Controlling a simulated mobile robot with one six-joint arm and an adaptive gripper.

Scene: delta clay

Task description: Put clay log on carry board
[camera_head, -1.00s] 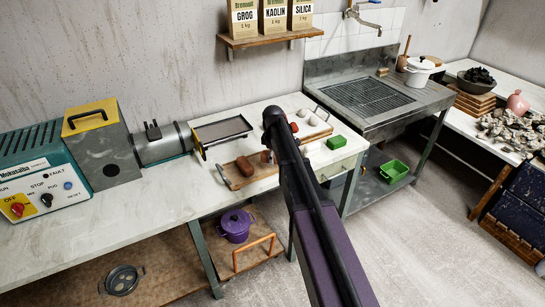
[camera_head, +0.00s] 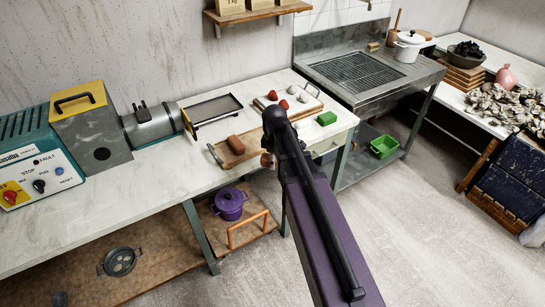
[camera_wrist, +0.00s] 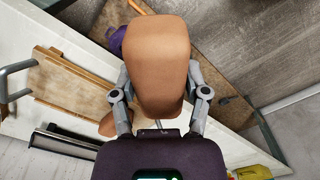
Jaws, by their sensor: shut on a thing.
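My gripper (camera_wrist: 159,80) is shut on a brown clay log (camera_wrist: 157,50), with one finger on each side of it. In the head view my arm hides most of the gripper, and only a bit of brown shows beside it. The wooden carry board (camera_head: 254,148) lies on the table to the left of my arm. A brown clay piece (camera_head: 236,145) rests on it. The held log is near the board's right end in the picture; its height above the table is unclear.
A dark tray (camera_head: 212,108) stands behind the board, beside the extruder (camera_head: 152,124). A purple pot (camera_head: 229,204) is on the lower shelf.

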